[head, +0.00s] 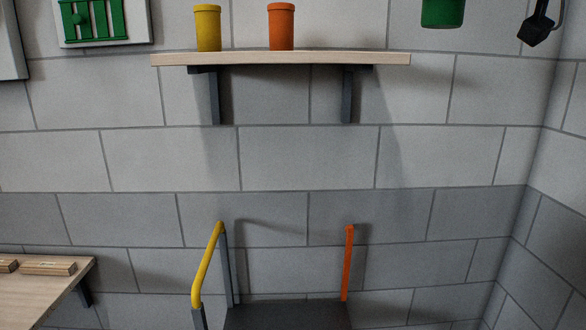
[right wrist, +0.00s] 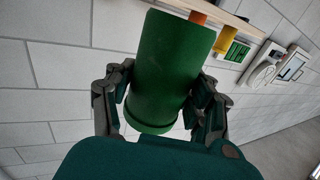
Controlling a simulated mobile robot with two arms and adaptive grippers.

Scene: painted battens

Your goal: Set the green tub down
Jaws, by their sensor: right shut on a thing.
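The green tub (right wrist: 172,65) is between the two fingers of my right gripper (right wrist: 160,100), which is shut on it. In the head view only the tub's lower part (head: 442,12) shows at the top edge, in the air and right of the shelf's end. The wooden shelf (head: 300,58) holds a yellow tub (head: 207,28) and an orange tub (head: 281,27). The right part of the shelf top is bare. My right gripper cannot be made out in the head view. My left gripper is not in view.
A dark stand (head: 285,315) with a yellow rail (head: 207,265) and an orange rail (head: 348,262) is below the shelf. A wooden bench (head: 40,292) with wooden blocks is at lower left. A dark tool-like thing (head: 537,28) hangs at upper right.

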